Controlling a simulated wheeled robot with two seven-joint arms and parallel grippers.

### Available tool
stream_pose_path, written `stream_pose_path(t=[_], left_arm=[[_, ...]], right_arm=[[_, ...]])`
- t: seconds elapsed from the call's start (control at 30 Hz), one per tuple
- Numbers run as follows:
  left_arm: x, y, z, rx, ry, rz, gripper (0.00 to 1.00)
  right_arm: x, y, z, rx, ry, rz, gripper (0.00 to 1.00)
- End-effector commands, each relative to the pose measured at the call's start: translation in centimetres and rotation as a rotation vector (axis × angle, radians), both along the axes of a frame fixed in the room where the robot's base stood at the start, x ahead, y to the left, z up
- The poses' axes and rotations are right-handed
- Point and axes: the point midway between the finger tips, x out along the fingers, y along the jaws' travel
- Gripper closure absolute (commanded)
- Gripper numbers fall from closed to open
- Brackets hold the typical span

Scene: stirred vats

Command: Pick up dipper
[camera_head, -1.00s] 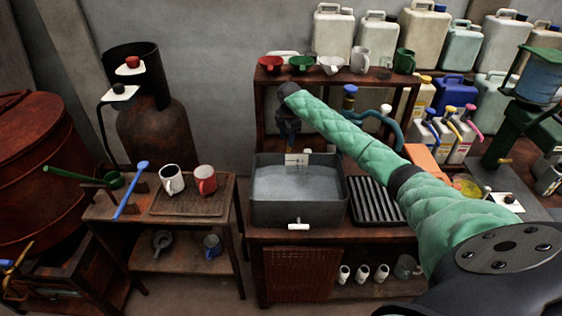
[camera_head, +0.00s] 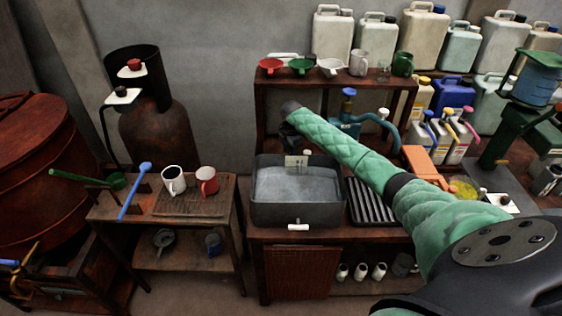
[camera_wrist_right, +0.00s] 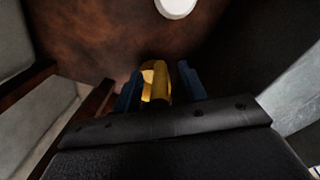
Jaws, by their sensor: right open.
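On the low table at left, a green dipper (camera_head: 115,181) and a blue-handled stick or dipper (camera_head: 134,190) lean at a small wooden rest. My right arm reaches up and left over the sink, its end in front of the back shelf. In the head view the right gripper is hidden behind the arm's end. The right wrist view shows its two dark blue fingers (camera_wrist_right: 158,88) apart, with a yellow item (camera_wrist_right: 157,82) between or just beyond them. I cannot tell whether the yellow item is a dipper or whether the fingers touch it. My left gripper is out of view.
A grey sink (camera_head: 297,212) stands below the arm, beside a black drain rack (camera_head: 366,206). The back shelf (camera_head: 285,86) bears red, green and white funnels and cups. A white round thing (camera_wrist_right: 175,6) shows in the wrist view.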

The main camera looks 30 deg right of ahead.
Motion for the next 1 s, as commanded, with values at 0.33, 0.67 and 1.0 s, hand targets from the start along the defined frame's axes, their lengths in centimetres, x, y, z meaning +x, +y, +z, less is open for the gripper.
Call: stream_pose_path(t=[0.33,0.67,1.0], left_arm=[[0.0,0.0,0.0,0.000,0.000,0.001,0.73],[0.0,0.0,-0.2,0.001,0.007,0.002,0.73],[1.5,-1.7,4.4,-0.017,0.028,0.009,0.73]], right_arm=[[0.0,0.0,0.1,0.000,0.000,0.000,1.00],[0.1,-0.1,0.7,-0.001,-0.003,0.000,1.00],[0.1,-0.1,5.9,-0.001,-0.004,0.001,1.00]])
